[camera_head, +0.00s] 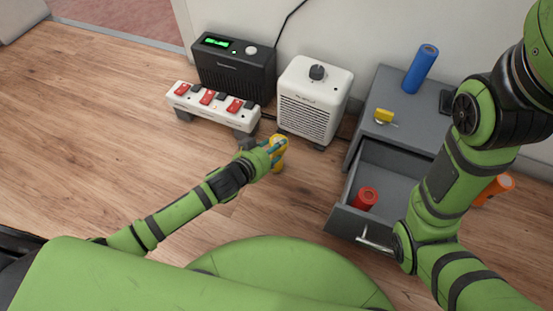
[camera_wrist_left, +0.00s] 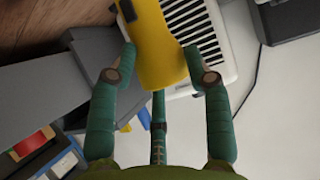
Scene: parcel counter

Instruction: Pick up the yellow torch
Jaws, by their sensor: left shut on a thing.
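The yellow torch (camera_head: 279,158) is in front of the white heater, held by my left gripper (camera_head: 273,147). In the left wrist view the torch (camera_wrist_left: 160,52) stands between the fingers of my left gripper (camera_wrist_left: 162,72), which is shut on it. Its dark end shows near the top edge there. The fingers hide part of it in the head view. I cannot tell whether it touches the floor. My right arm crosses the right side of the head view, but its gripper is not visible.
A white heater (camera_head: 310,100), a black device (camera_head: 232,72) and a switch strip (camera_head: 212,108) stand along the wall. A blue torch (camera_head: 420,70) stands on the grey cabinet (camera_head: 393,87). A red torch (camera_head: 366,198) is in its open drawer (camera_head: 352,221). An orange torch (camera_head: 495,188) is partly hidden at right.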

